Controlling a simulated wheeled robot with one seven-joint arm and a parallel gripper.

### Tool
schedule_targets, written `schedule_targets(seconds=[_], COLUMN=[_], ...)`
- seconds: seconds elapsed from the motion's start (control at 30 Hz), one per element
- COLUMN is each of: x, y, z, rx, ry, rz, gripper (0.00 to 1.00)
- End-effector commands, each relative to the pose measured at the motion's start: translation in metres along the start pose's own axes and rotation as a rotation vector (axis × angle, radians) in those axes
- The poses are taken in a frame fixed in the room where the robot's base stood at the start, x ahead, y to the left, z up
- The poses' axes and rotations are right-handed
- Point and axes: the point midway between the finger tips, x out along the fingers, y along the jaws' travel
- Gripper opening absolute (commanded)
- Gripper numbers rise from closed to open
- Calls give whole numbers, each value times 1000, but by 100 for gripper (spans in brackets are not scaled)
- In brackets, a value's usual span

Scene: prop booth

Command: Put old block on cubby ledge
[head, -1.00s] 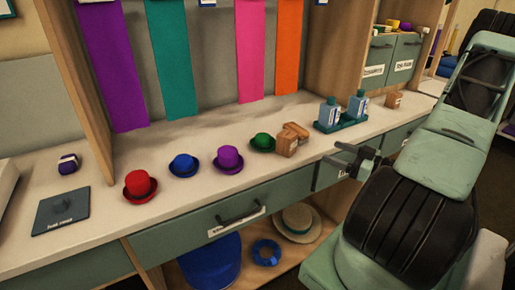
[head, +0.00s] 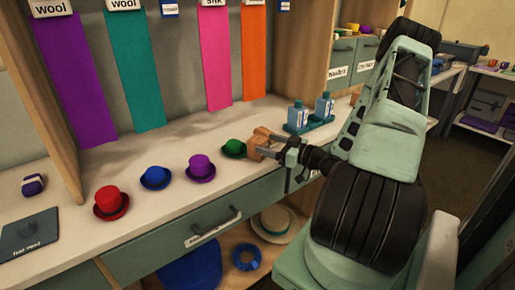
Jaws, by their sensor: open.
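A light brown wooden block (head: 259,136) stands on the counter beside a small green hat. My gripper (head: 270,149) reaches in from the right, with its open fingers at the block's near right side. The fingers partly cover the block, and I cannot tell whether they touch it. A second brown block (head: 355,98) stands farther right, partly behind my arm. Cubbies (head: 345,45) with labelled green drawer fronts are at the upper right, with small coloured items on a ledge above them. I cannot tell which place is the cubby ledge.
Red (head: 110,203), blue (head: 155,178), purple (head: 201,168) and green (head: 234,148) hats line the counter (head: 150,222). Blue bottles stand in a teal tray (head: 318,124) beyond the block. A straw hat (head: 273,226) and blue ring (head: 246,257) lie on the shelf below.

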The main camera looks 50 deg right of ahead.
Motion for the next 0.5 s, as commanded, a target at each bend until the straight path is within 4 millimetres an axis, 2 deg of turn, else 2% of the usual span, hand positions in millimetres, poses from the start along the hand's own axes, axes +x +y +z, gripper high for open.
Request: schedule_targets(seconds=[0.3,0.5], x=[43,49], y=[-3,-2], z=[1,2], rx=[0,0], ry=[2,1], rz=[-4,-1], gripper=[73,73])
